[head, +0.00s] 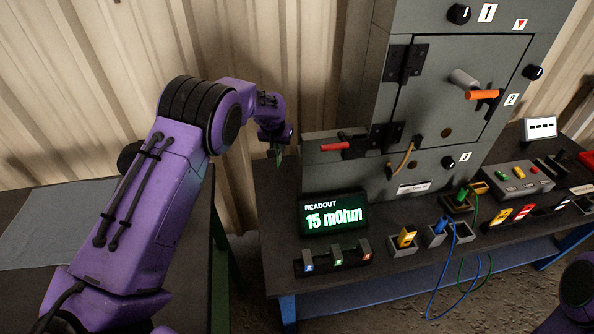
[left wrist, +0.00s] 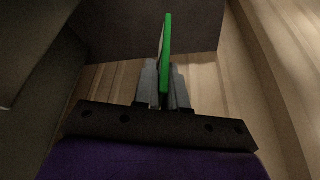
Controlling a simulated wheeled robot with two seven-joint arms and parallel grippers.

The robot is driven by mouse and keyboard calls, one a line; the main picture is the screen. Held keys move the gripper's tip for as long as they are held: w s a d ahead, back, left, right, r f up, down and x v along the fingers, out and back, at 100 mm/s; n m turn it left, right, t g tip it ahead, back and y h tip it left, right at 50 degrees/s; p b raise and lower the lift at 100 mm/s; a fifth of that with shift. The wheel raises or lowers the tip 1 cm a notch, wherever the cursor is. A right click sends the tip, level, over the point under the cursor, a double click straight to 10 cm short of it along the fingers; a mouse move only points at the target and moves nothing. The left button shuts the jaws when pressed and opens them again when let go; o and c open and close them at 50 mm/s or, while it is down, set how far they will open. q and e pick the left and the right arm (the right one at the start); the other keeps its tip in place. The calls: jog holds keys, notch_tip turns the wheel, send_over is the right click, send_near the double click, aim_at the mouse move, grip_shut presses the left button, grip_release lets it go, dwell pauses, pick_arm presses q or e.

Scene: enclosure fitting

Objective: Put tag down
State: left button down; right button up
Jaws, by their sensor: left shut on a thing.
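My left gripper (head: 277,150) is shut on a thin green tag (left wrist: 167,55). In the left wrist view the tag stands edge-on between the two grey fingertips (left wrist: 162,88). In the head view the gripper is small and dark, beside the left end of the grey enclosure (head: 340,175) and above the bench's back left corner; only a bit of green shows below it. The tag's face cannot be read. My right gripper is not in view.
On the bench (head: 275,215) stand a readout (head: 334,213) showing 15 mOhm and a black rack (head: 333,262) with blue, green and red marks. Yellow, blue and green plugs sit in holders to the right, with trailing cables. A red handle (head: 334,146) sticks out from the enclosure.

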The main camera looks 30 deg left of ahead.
pick_arm(q)
jog(key=f, duration=0.8)
jog(key=shift+s+f, duration=0.35)
jog(key=shift+s, duration=0.05)
jog(key=shift+s+r, duration=0.15)
jog(key=shift+s, duration=0.05)
jog(key=shift+f, duration=0.2)
jog(key=c, duration=1.2)
grip_release()
jog(key=shift+w, duration=0.1)
jog(key=shift+r, duration=0.1)
